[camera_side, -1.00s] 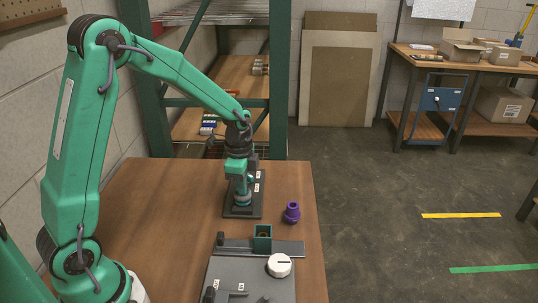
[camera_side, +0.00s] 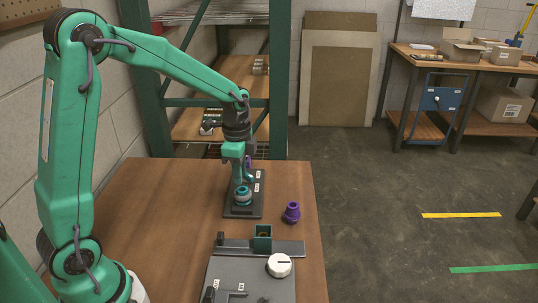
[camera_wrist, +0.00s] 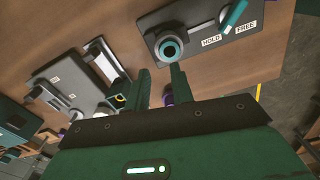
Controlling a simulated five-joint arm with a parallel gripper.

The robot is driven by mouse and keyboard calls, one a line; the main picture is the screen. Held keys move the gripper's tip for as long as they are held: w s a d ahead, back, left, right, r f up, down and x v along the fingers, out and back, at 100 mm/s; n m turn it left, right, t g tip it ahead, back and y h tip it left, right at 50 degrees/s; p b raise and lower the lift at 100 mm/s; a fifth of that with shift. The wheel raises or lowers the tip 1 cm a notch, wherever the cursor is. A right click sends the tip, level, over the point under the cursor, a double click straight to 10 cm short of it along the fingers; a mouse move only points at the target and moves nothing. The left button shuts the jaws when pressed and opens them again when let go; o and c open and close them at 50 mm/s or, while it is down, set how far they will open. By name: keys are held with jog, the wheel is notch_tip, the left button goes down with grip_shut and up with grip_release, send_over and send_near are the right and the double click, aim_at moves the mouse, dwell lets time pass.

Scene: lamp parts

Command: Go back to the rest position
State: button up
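My gripper (camera_side: 241,176) hangs above the dark plate (camera_side: 251,210) in the side view. In the wrist view its two fingers (camera_wrist: 160,82) stand apart with nothing held between them. A teal ring-shaped part (camera_side: 243,195) sits on the plate below the gripper; it also shows in the wrist view (camera_wrist: 171,48), just beyond the fingertips. The plate carries HOLD and FREE labels in the wrist view. A purple part (camera_side: 292,212) stands on the table to the right of the plate; in the wrist view a finger mostly hides it.
A grey fixture board (camera_side: 235,275) with a white knob (camera_side: 279,265) and a small green block (camera_side: 262,240) lies at the front of the wooden table (camera_side: 150,215). A green shelf rack (camera_side: 278,80) stands behind the table. The table's left part is clear.

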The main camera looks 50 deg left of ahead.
jog(key=shift+w+r, duration=0.15)
jog(key=shift+r, duration=1.45)
jog(key=shift+r, duration=0.1)
jog(key=s+d+r+n+t, duration=0.2)
jog(key=s+r+n, duration=0.2)
jog(key=s, duration=0.5)
jog(key=s+d+r+n+t, duration=0.3)
jog(key=s+r+n, duration=0.2)
jog(key=s, duration=0.5)
jog(key=shift+n, duration=1)
jog(key=shift+o, duration=0.3)
jog(key=shift+r, duration=0.1)
